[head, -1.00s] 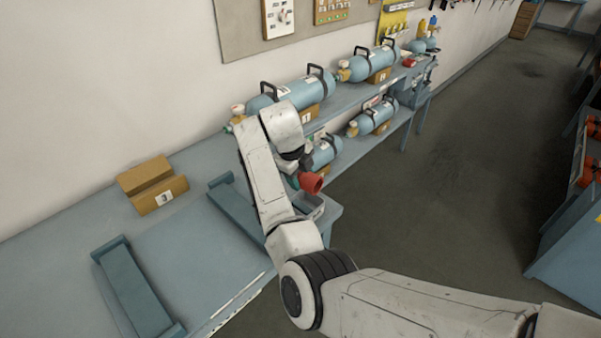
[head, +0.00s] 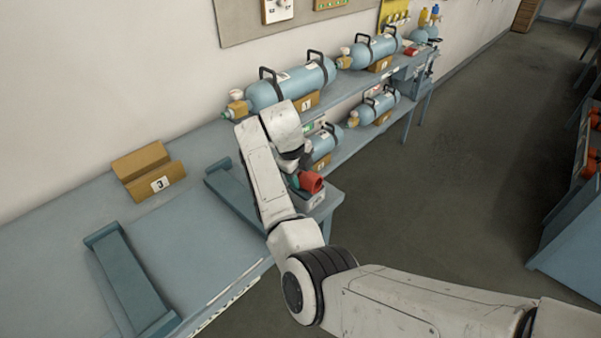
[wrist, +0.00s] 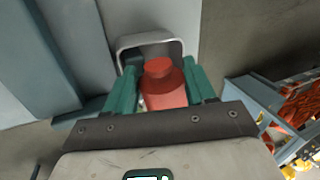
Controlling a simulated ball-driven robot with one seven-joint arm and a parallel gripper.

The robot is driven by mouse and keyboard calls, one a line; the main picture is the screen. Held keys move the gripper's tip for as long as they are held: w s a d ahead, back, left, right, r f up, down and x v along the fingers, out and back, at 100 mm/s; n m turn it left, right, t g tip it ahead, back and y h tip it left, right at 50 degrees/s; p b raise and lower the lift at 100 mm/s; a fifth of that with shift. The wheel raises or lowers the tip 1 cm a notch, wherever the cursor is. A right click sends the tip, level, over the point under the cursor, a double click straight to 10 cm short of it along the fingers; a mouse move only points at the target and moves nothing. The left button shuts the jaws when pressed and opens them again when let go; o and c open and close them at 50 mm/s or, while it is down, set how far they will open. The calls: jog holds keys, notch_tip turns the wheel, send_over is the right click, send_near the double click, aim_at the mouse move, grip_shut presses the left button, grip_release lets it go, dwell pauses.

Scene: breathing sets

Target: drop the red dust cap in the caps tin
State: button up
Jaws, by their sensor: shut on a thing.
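The red dust cap (head: 311,182) is in my gripper (wrist: 163,82). In the wrist view the cap (wrist: 165,86) sits between the two green fingers, which are shut on it. The caps tin (head: 312,200) is a small pale tin at the right end of the bench, just under the cap in the head view. In the wrist view the rim of the tin (wrist: 149,37) shows behind and around the far side of the cap. The cap hides much of its inside. I cannot tell whether the cap is above the rim or partly within it.
The bench (head: 200,265) carries a blue cradle (head: 128,280) and a wooden block marked 3 (head: 150,172). The floor (head: 470,170) to the right is clear.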

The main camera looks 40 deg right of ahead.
jog(key=o, duration=1.1)
jog(key=shift+r, duration=0.1)
jog(key=b+v, duration=0.1)
jog(key=v, duration=0.9)
jog(key=shift+r+b, duration=0.3)
jog(key=shift+a, duration=0.1)
